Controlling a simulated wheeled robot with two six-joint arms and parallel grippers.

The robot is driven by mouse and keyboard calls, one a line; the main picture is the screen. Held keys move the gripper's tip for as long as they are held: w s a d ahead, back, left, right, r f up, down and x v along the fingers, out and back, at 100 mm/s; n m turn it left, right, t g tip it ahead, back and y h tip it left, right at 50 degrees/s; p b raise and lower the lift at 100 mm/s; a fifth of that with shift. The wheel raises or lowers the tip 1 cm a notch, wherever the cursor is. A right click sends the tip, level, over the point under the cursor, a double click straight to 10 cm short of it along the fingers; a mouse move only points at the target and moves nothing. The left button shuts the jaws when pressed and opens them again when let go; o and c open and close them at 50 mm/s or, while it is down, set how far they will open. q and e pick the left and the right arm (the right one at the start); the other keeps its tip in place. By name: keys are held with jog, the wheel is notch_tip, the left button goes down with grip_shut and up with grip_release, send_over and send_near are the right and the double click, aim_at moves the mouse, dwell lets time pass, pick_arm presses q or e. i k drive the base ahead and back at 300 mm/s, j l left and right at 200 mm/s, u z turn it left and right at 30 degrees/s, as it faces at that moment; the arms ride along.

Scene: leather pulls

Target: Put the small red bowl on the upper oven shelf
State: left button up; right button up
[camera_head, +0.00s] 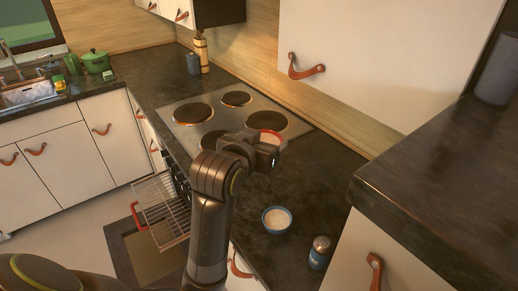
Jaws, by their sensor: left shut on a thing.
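The small red bowl (270,134) shows as a red rim with a pale inside at the near edge of the cooktop. My left gripper (266,151) is shut on it and partly hides it. From this angle I cannot tell how high the bowl is above the surface. The oven below the cooktop is open, and a wire shelf (162,203) sticks out of it to the left of my arm. My arm hides part of the oven, and I cannot tell whether this is the upper shelf. My right gripper is not in view.
The cooktop (216,122) has several burners. A blue bowl with pale contents (277,219) and a shaker (320,252) stand on the dark counter to the right of my arm. The lowered oven door (150,258) lies below the shelf. A raised dark counter (440,180) is at the right.

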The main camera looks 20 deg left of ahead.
aim_at(165, 208)
jog(key=j, duration=2.4)
